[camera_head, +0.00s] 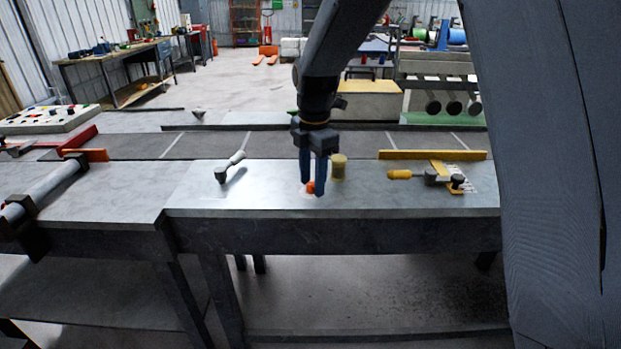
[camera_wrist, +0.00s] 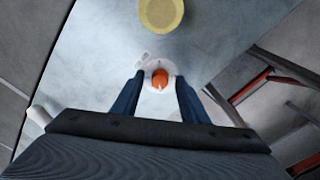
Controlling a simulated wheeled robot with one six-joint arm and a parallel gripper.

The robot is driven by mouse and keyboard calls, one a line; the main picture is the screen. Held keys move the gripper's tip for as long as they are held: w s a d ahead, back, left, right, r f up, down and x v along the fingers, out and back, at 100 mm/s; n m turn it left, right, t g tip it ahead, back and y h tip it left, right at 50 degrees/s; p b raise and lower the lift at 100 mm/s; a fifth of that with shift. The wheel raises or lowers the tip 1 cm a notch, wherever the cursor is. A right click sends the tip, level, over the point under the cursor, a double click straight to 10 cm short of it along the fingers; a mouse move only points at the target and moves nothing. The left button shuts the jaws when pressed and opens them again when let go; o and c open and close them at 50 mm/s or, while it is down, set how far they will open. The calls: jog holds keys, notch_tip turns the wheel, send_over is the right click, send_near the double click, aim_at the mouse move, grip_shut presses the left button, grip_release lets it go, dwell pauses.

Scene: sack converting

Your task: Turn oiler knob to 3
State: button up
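The oiler knob (camera_head: 311,187) is a small orange round knob on the metal table top. In the wrist view the knob (camera_wrist: 160,77) shows a pale pointer line and sits on a white dial plate (camera_wrist: 150,66); the dial's marks are too small to read. My gripper (camera_head: 313,190) points down at the knob, its blue fingers around it in the head view. In the wrist view my gripper (camera_wrist: 156,85) is open, with one finger on each side of the knob and gaps between. A yellow cylinder (camera_head: 338,167), likely the oiler's cup, stands just behind the knob.
A yellow-handled tool (camera_head: 410,175) and a yellow bar (camera_head: 432,155) lie to the right. The table's front edge is close to the knob. A roller (camera_head: 45,190) is at far left.

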jog(key=shift+a, duration=0.1)
grip_shut()
jog(key=shift+m, duration=0.3)
